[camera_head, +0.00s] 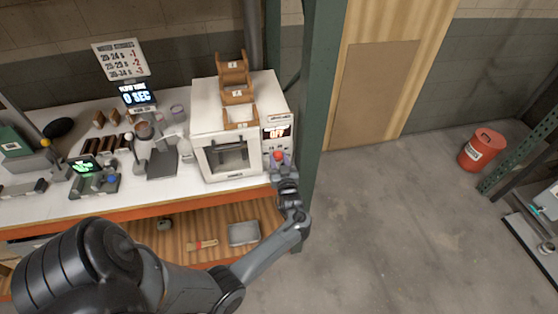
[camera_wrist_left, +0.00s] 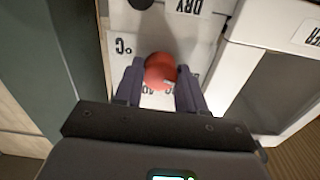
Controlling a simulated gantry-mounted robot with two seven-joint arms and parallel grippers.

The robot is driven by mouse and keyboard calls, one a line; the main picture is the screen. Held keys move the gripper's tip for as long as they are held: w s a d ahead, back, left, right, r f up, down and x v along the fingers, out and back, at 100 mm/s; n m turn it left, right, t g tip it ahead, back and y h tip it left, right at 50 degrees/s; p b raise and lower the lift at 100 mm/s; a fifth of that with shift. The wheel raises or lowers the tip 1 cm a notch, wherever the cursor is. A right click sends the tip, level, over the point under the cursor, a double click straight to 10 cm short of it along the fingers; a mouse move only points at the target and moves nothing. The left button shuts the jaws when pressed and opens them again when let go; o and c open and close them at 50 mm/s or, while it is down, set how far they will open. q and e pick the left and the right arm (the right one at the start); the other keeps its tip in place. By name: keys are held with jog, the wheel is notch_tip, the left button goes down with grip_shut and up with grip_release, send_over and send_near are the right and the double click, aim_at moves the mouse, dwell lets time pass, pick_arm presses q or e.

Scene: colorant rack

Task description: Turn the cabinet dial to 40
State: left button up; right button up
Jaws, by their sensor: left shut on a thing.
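The white cabinet (camera_head: 208,112) stands at the right end of the bench, with a glass-fronted door and a control panel on its right side. Its display (camera_head: 277,133) reads OFF. The red dial (camera_head: 278,155) is below the display. In the left wrist view the round red dial (camera_wrist_left: 160,71) sits between the two fingers of my left gripper (camera_wrist_left: 160,88), which is shut on it. A small pale mark shows on the dial's lower right. Upside-down °C and DRY lettering shows near it; part of the scale is hidden behind the dial and fingers. My right gripper is not in view.
A green post (camera_head: 318,90) stands close to the right of the cabinet. Wooden racks (camera_head: 234,80) sit on the cabinet top. Scales and tools crowd the bench to the left. A metal tray (camera_head: 243,233) lies on the lower shelf. The floor at right is open around a red bin (camera_head: 482,150).

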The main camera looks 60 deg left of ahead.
pick_arm(q)
jog(key=m+p, duration=0.2)
jog(key=m, duration=0.2)
jog(key=shift+r+m+p, duration=0.15)
jog(key=shift+m+p, duration=0.15)
jog(key=shift+p, duration=0.05)
jog(key=m+p, duration=0.2)
jog(key=m, duration=0.2)
jog(key=m+p, duration=0.1)
jog(key=m, duration=0.4)
jog(key=shift+p, duration=0.35)
jog(key=shift+m+p, duration=0.5)
jog(key=shift+m, duration=1.3)
jog(key=o, duration=1.1)
jog(key=shift+c, duration=0.2)
